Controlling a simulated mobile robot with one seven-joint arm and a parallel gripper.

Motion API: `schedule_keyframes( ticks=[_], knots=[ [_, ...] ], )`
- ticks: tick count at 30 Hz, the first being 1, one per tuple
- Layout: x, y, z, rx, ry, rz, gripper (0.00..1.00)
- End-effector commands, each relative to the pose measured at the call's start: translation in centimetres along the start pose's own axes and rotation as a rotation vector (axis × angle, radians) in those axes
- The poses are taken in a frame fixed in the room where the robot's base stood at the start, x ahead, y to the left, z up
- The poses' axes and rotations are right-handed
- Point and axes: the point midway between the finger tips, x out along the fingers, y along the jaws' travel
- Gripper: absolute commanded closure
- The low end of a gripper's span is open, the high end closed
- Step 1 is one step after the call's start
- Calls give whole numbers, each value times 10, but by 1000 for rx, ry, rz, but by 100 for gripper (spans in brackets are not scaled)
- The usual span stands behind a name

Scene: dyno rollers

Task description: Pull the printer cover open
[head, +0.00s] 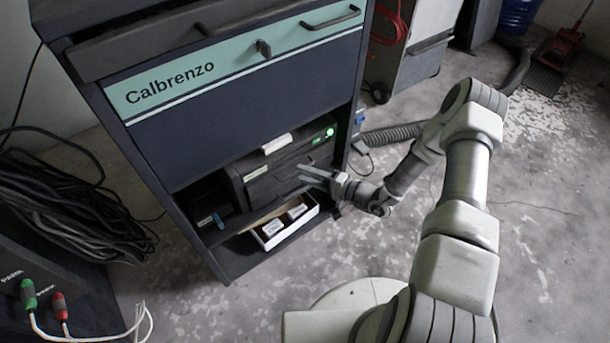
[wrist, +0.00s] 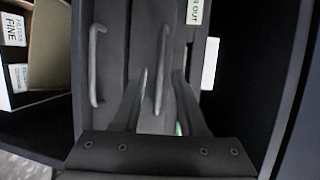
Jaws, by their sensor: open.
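The printer (head: 262,186) is a dark box on the low shelf of the Calbrenzo cabinet, with a lit green button at its right end. In the wrist view, its dark front (wrist: 115,30) carries two grey bar handles. One handle (wrist: 163,62) stands between my open fingers, and the other handle (wrist: 95,65) is off to the left. I cannot tell for sure which panel is the cover; the front looks closed. My gripper (head: 304,174) is open in front of the printer, and it also shows in the wrist view (wrist: 161,78). Contact with the handle is not clear.
A white open box (head: 268,242) with small labelled packs sits on the shelf below the printer's front. The cabinet's drawers (head: 240,80) overhang above, and its side post stands to the right. A grey hose (head: 390,133) lies on the floor behind my arm.

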Motion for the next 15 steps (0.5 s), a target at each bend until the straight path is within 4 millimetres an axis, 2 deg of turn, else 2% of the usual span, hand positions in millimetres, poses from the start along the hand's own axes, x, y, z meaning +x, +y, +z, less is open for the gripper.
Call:
schedule_keyframes(
  ticks=[3,11,15],
  knots=[
    [6,0,0,1,1,1,58],
    [8,0,0,1,1,1,58],
    [7,0,0,1,1,1,80]
  ],
)
